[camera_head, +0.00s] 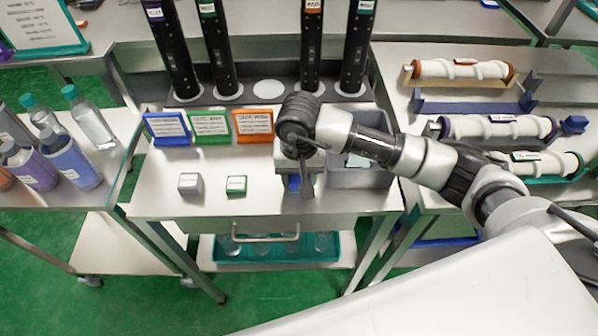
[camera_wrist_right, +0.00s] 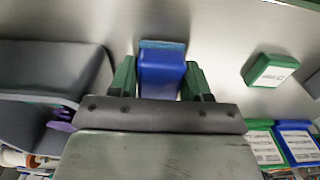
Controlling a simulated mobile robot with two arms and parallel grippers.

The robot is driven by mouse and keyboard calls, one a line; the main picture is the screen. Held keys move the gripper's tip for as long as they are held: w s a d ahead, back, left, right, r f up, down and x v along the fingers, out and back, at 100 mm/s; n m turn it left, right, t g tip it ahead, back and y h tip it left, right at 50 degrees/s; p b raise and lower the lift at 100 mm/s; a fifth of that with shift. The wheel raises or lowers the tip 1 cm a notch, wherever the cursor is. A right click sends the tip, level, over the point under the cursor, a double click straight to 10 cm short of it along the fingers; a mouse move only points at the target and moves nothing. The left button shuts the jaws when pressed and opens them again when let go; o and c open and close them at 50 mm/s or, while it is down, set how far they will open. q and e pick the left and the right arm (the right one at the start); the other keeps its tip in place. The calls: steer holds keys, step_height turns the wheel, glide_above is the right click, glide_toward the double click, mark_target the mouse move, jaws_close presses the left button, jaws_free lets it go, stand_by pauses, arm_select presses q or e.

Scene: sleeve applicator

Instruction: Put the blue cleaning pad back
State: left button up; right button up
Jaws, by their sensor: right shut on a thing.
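My right gripper (camera_head: 303,192) reaches in from the right over the middle table. In the right wrist view the right gripper (camera_wrist_right: 160,82) has its green fingers shut on the blue cleaning pad (camera_wrist_right: 162,68), a small blue block with a lighter blue strip at its far end. In the head view the blue pad (camera_head: 293,183) is mostly hidden by the gripper. It is low over the table, and I cannot tell whether it touches the surface. A green-edged pad (camera_head: 236,185) sits to the left of it. My left gripper is not in view.
A grey block (camera_head: 189,184) sits farther left. Blue (camera_head: 167,128), green (camera_head: 209,126) and orange (camera_head: 254,125) framed signs stand behind. A grey bin (camera_head: 360,178) is right of the gripper. Dark columns stand at the back. The table's front left is clear.

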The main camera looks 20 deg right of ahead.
steer(key=shift+f, duration=0.15)
steer(key=shift+f, duration=0.1)
steer(key=o, duration=1)
steer(key=shift+c, duration=0.2)
steer(key=shift+r, duration=0.25)
step_height(320, 180, up, 10)
steer(key=shift+r+b, duration=0.25)
steer(key=shift+b, duration=0.75)
steer(key=shift+r, duration=0.7)
